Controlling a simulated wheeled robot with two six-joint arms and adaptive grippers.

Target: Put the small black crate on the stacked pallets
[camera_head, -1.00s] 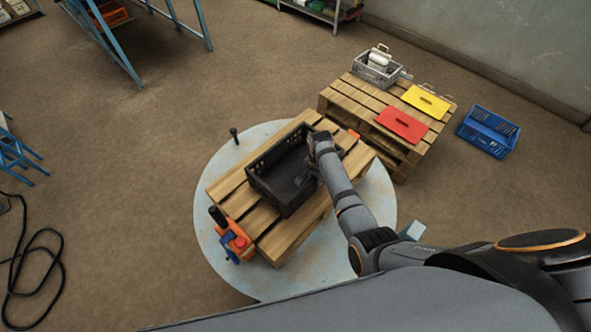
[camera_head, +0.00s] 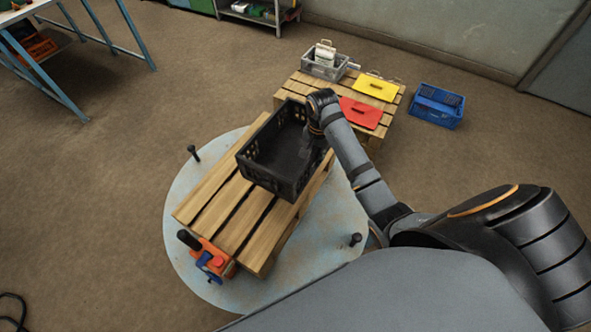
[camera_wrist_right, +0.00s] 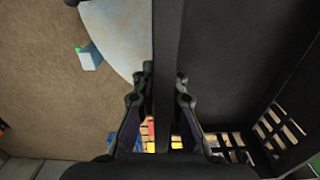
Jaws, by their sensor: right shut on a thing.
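The small black crate (camera_head: 262,172) is over the far part of the single pallet (camera_head: 208,207) and looks raised a little off it; any gap underneath is hard to judge. My right gripper (camera_head: 311,146) is shut on the crate's right side wall. In the right wrist view the crate wall passes between the two fingers (camera_wrist_right: 164,88). The stacked pallets (camera_head: 303,85) stand behind and to the right, with a grey crate, a yellow panel and a red panel on top. My left gripper is not in view.
The grey crate (camera_head: 318,69), yellow panel (camera_head: 376,88) and red panel (camera_head: 361,113) take up much of the stack's top. A blue crate (camera_head: 437,106) is on the floor beside it. The single pallet stands on a pale round plate (camera_head: 185,247) with black posts and an orange device (camera_head: 212,258).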

